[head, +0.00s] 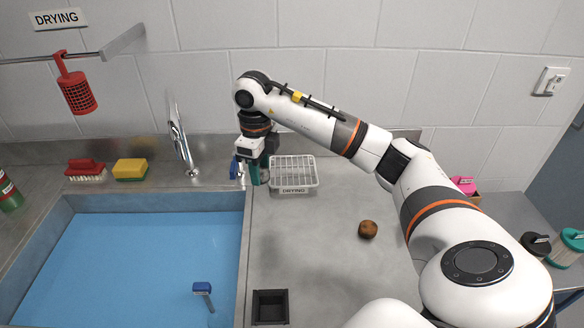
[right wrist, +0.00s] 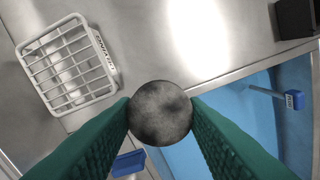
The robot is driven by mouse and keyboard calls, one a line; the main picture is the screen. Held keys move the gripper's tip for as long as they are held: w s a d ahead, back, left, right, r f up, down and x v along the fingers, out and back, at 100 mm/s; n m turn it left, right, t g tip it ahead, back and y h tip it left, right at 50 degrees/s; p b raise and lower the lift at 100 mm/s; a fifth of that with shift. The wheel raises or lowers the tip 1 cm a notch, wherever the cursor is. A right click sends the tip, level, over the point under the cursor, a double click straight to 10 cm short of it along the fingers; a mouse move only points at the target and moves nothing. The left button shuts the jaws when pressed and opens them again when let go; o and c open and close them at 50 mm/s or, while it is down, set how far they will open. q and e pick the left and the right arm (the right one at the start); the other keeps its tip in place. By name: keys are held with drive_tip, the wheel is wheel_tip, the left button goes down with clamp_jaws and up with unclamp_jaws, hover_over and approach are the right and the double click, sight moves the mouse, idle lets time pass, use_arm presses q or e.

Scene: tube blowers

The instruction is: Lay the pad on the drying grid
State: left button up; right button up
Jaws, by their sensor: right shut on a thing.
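My right gripper (head: 256,178) is shut on a round, mottled dark grey pad (right wrist: 160,113). In the right wrist view its green fingers press the pad from both sides. The drying grid (head: 292,172) is a white wire rack with a DRYING label on its front, standing on the steel counter just right of the gripper in the head view. It also shows at the upper left of the right wrist view (right wrist: 110,73), apart from the pad. Nothing is seen lying on the grid. My left gripper is in neither view.
A blue-floored sink (head: 140,250) lies left of the grid, with a tap (head: 180,140) behind it. A blue-headed tool (head: 203,289) shows in the sink. A brown round object (head: 368,229) and a black square tray (head: 270,307) sit on the counter, with clear surface between.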

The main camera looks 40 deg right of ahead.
drive_tip(key=w+d+m+b, duration=0.2)
drive_tip(key=d+m, duration=0.5)
drive_tip(key=m, duration=1.5)
hover_over(293, 177)
drive_tip(key=shift+m, duration=0.3)
wheel_tip(293, 177, down, 9)
drive_tip(key=shift+r, duration=0.2)
drive_tip(key=shift+d+f, duration=0.1)
drive_tip(key=shift+f, duration=0.3)
drive_tip(key=shift+f, duration=0.15)
drive_tip(key=o, duration=0.9)
drive_tip(key=shift+o, duration=0.2)
